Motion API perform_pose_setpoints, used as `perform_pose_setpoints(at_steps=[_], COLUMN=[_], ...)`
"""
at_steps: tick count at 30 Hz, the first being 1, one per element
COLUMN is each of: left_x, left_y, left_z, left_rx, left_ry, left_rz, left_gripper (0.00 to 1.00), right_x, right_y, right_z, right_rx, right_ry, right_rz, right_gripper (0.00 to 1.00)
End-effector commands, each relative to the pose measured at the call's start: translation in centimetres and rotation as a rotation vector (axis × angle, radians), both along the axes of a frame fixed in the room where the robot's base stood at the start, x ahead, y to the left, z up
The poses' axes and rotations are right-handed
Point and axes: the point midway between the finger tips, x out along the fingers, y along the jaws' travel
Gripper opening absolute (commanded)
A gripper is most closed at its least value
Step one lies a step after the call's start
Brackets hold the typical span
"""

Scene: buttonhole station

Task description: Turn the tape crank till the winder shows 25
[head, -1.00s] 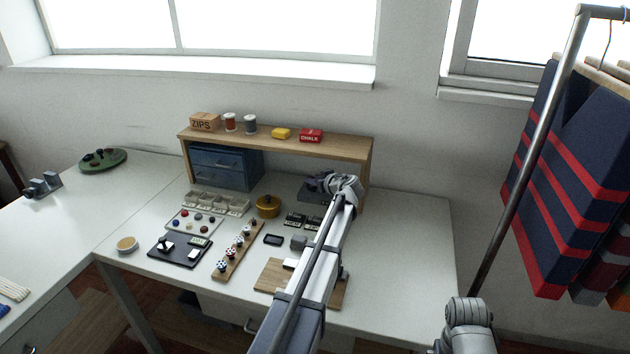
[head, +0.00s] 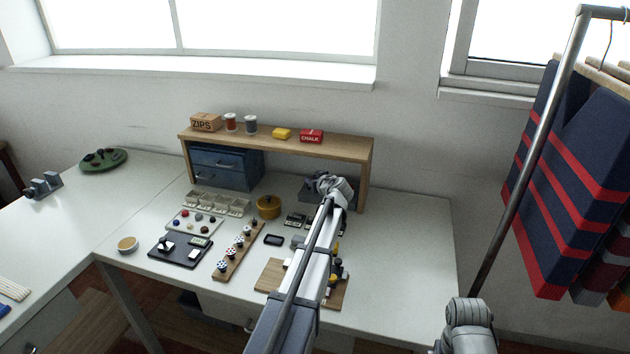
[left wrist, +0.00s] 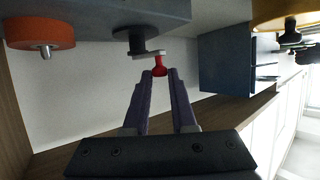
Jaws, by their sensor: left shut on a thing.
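In the left wrist view the tape crank is a short grey arm (left wrist: 148,54) on a dark round hub, with a small red knob (left wrist: 160,69) at its end. My left gripper (left wrist: 160,75) has its two fingers shut on the red knob. The hub sits on the dark grey winder body (left wrist: 95,10) at the top of that view. In the head view the winder (head: 312,194) stands under the shelf, mostly hidden by my left wrist and gripper (head: 316,181). I cannot read a number on it. My right gripper is out of sight.
An orange wheel (left wrist: 40,30) with a metal pin is left of the crank in the wrist view. The blue drawer unit (head: 225,167) stands left under the wooden shelf (head: 345,146). A brass pot (head: 268,207) and several small trays lie in front. The table's right side is clear.

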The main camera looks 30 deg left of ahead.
Motion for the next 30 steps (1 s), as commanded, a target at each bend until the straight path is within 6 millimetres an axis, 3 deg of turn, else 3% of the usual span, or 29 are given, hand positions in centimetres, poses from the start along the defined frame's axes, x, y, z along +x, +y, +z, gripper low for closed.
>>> perform_pose_setpoints(at_steps=[30], left_x=[-0.4], left_y=[3.8], left_z=[0.0], left_rx=[-0.003], left_ry=[-0.002], left_rz=[-0.55], left_gripper=[0.0], right_x=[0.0], right_y=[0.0], right_z=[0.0], right_rx=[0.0], right_ry=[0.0], right_rz=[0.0], right_gripper=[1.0])
